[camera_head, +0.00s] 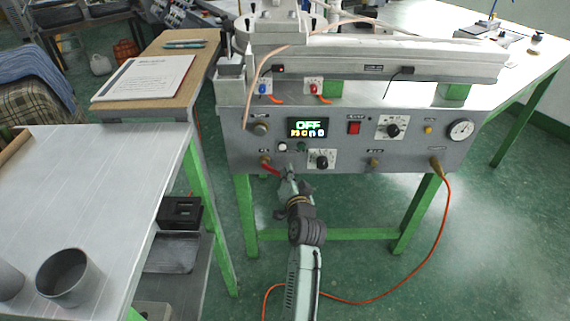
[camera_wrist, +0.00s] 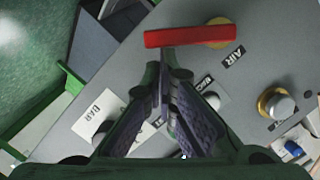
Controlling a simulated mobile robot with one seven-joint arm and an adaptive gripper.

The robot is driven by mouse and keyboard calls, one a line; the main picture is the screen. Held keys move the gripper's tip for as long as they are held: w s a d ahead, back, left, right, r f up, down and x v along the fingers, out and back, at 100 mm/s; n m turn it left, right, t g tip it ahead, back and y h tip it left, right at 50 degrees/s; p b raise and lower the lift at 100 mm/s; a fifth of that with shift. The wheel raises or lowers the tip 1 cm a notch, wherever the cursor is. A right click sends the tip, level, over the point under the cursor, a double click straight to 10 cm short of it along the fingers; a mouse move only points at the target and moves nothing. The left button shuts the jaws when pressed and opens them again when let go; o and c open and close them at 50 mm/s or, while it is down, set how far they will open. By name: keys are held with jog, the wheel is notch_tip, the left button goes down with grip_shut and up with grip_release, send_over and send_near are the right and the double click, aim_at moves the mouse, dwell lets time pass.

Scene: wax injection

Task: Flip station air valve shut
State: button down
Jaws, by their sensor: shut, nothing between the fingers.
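The air valve is a red lever (camera_head: 271,168) on a brass fitting (camera_head: 264,159) at the lower left of the grey machine's front panel. In the head view the lever slopes down to the right from the fitting. In the wrist view the red lever (camera_wrist: 185,37) lies across the top, with the brass fitting (camera_wrist: 219,30) behind its right part and an AIR label (camera_wrist: 233,57) beside it. My gripper (camera_head: 286,172) is shut and empty, close to the lever's free end. Its fingers (camera_wrist: 172,82) appear just below the lever; I cannot tell whether they touch it.
A pressure gauge (camera_head: 461,130) and an orange hose (camera_head: 447,200) are at the panel's right. A metal table (camera_head: 90,190) with grey cups stands left. The floor before the panel is mostly clear.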

jog(key=f+m+b, duration=0.1)
jog(key=m, duration=0.1)
jog(key=a+f+m+y, duration=0.1)
jog(key=m, duration=0.1)
jog(key=a+f+m+t+b, duration=0.1)
jog(key=m, duration=0.1)
jog(key=shift+f+y+b, duration=0.3)
jog(key=shift+f+b, duration=0.05)
jog(key=shift+f, duration=0.05)
jog(key=shift+d, duration=0.1)
